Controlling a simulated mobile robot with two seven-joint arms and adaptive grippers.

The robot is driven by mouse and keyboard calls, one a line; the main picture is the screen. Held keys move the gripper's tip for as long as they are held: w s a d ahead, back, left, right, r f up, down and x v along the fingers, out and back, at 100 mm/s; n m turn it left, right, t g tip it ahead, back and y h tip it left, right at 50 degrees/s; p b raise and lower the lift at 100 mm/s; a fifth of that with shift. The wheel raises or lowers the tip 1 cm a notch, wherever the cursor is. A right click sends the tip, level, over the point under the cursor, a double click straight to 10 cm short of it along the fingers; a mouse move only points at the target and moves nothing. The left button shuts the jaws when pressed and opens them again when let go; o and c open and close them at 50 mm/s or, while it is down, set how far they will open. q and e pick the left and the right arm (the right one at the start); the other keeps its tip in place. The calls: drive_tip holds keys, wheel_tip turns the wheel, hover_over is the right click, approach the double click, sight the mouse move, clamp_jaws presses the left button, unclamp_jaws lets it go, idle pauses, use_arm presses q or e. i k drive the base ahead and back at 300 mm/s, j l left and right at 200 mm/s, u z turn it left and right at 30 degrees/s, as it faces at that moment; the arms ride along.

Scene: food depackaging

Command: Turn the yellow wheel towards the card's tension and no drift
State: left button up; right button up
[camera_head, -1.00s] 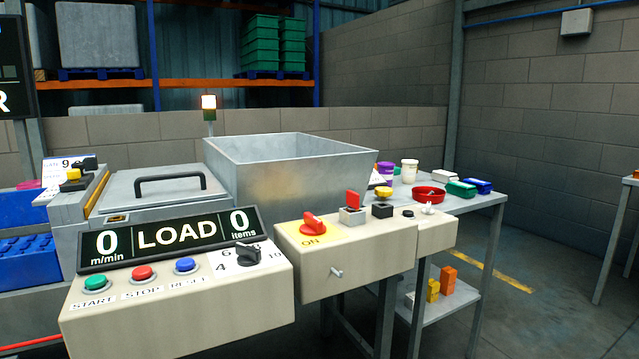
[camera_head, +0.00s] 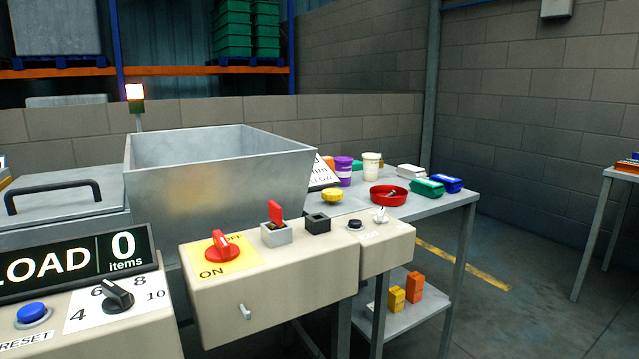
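Neither of my grippers is in view. A scalloped yellow round piece (camera_head: 332,195) sits at the near left of the grey side table, behind the control box. It may be the yellow wheel, but I cannot tell for sure. A white card (camera_head: 322,174) with black print stands beside it, partly hidden by the metal hopper; its full text cannot be read. A black square socket (camera_head: 317,223) on the control box stands in front of the yellow piece.
The control box (camera_head: 270,285) carries a red rotary switch (camera_head: 221,245) at ON and a red key-like piece (camera_head: 275,213). The hopper (camera_head: 220,190) stands behind. The side table (camera_head: 425,206) holds a purple jar (camera_head: 343,171), white cup (camera_head: 371,165) and red dish (camera_head: 388,195).

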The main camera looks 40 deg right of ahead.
sight(331, 196)
drive_tip(key=i+l+u, duration=0.1)
drive_tip(key=l+u, duration=0.2)
drive_tip(key=l, duration=0.85)
drive_tip(key=l+u, duration=0.1)
drive_tip(key=l, duration=1)
